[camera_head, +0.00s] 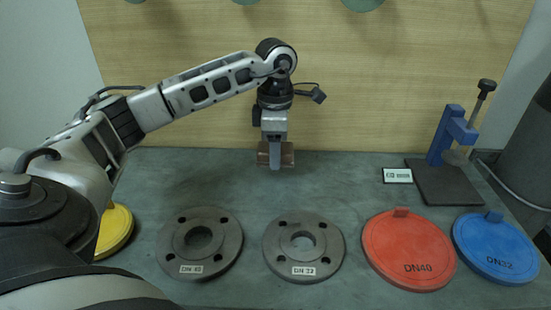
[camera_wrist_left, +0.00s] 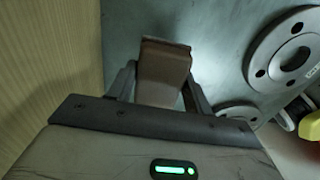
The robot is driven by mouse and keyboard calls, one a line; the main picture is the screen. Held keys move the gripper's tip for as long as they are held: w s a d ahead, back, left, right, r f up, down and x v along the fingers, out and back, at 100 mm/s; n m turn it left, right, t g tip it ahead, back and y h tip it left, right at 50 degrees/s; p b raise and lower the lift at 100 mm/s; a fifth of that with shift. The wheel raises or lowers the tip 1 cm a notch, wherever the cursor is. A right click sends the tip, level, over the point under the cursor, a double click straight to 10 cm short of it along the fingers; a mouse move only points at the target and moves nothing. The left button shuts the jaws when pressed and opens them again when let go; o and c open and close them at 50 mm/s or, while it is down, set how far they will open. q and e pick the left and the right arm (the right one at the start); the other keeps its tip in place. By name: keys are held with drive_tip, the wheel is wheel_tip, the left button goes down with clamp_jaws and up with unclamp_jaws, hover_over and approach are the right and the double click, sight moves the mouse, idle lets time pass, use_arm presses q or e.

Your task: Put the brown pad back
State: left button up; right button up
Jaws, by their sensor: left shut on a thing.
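The brown pad (camera_head: 287,159) is a small block at the back middle of the table, close to the wooden wall. My left gripper (camera_head: 275,160) points down and is shut on the pad. In the left wrist view, the brown pad (camera_wrist_left: 163,72) sits between the two fingers of my left gripper (camera_wrist_left: 160,85). I cannot tell whether the pad touches the table. My right gripper is not in view.
Two grey flanges, DN 40 (camera_head: 200,265) and DN 32 (camera_head: 304,254), lie in front. A red DN40 disc (camera_head: 408,250), a blue DN32 disc (camera_head: 495,247) and a partly hidden yellow disc (camera_head: 116,230) lie around them. A blue clamp stand (camera_head: 445,140) stands back right.

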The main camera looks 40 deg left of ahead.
use_arm(q)
drive_tip(key=shift+a+f+p, duration=0.15)
drive_tip(key=shift+f+p, duration=0.15)
drive_tip(key=shift+f, duration=1.4)
drive_tip(key=shift+f, duration=0.15)
drive_tip(key=o, duration=1)
wheel_tip(320, 180, up, 12)
drive_tip(key=shift+r+b, duration=0.2)
drive_tip(key=shift+b, duration=0.1)
drive_tip(key=shift+f, duration=0.1)
